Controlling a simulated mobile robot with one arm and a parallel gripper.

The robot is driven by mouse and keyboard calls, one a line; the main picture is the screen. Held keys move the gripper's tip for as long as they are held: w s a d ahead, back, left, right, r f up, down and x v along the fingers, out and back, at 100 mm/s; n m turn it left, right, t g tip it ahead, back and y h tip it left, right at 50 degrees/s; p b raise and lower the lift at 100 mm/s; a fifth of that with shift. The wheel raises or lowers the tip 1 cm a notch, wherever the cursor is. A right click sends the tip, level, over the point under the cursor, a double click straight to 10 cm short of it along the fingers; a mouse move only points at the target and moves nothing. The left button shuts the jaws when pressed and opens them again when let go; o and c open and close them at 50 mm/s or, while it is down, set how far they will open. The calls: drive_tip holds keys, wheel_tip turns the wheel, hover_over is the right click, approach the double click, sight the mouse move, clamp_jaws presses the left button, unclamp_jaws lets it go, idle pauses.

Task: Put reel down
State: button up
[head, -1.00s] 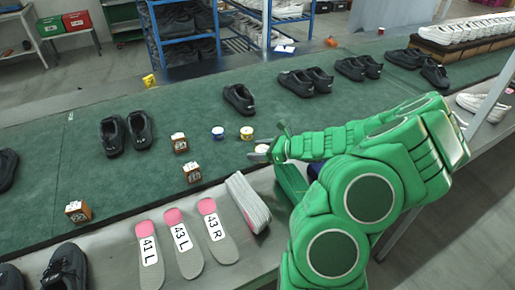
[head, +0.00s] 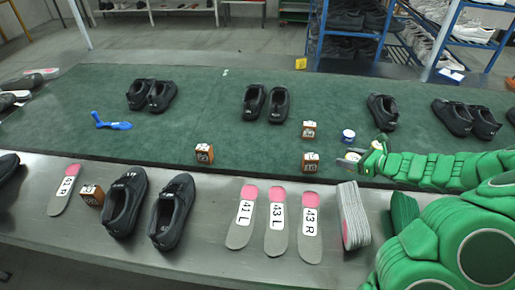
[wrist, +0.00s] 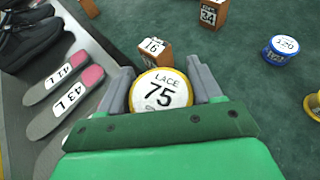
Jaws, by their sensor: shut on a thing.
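My gripper (wrist: 164,92) is shut on a lace reel (wrist: 161,93), a round reel with a yellow rim and a white top reading LACE 75. The reel sits between the grey fingers. In the head view my gripper (head: 358,158) and the held reel (head: 348,161) are at the near edge of the green mat (head: 240,150), right of a small wooden block. I cannot tell whether the reel touches the mat. A blue reel (wrist: 285,48) labelled 220 stands apart to the right; it also shows in the head view (head: 348,136). A yellow reel (wrist: 314,106) is cut off at the wrist view's right edge.
Wooden number blocks marked 16 (wrist: 154,53) and 34 (wrist: 208,13) stand close beyond the held reel. Insoles (head: 276,225) and a grey insole stack (head: 353,215) lie on the metal strip. Black shoes (head: 266,103) stand along the mat. The left-middle of the mat is mostly clear.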

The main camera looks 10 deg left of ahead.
drive_tip(key=w+a+n+g+y, duration=0.1)
drive_tip(key=w+a+n+g, duration=0.15)
drive_tip(key=a, duration=1.25)
drive_tip(key=w+a+n+g+y, duration=0.1)
drive_tip(key=a+n+g, duration=0.2)
drive_tip(key=a, duration=1.2)
hover_over(253, 146)
drive_tip(key=s+d, duration=0.1)
drive_tip(key=s, duration=0.2)
drive_tip(key=f, duration=0.6)
drive_tip(key=shift+w+f, duration=0.2)
drive_tip(key=shift+w, duration=0.05)
drive_tip(key=shift+w+a+f, duration=0.2)
drive_tip(key=shift+w+f, duration=0.35)
drive_tip(key=shift+f, duration=0.05)
drive_tip(key=shift+w+a+f, duration=0.15)
drive_tip(key=shift+w+f, duration=0.35)
drive_tip(key=shift+f, duration=0.1)
drive_tip(key=shift+w+f, duration=0.1)
drive_tip(key=shift+f, duration=1.5)
drive_tip(key=shift+f, duration=0.15)
drive_tip(key=o, duration=1.1)
drive_tip(key=shift+c, duration=0.2)
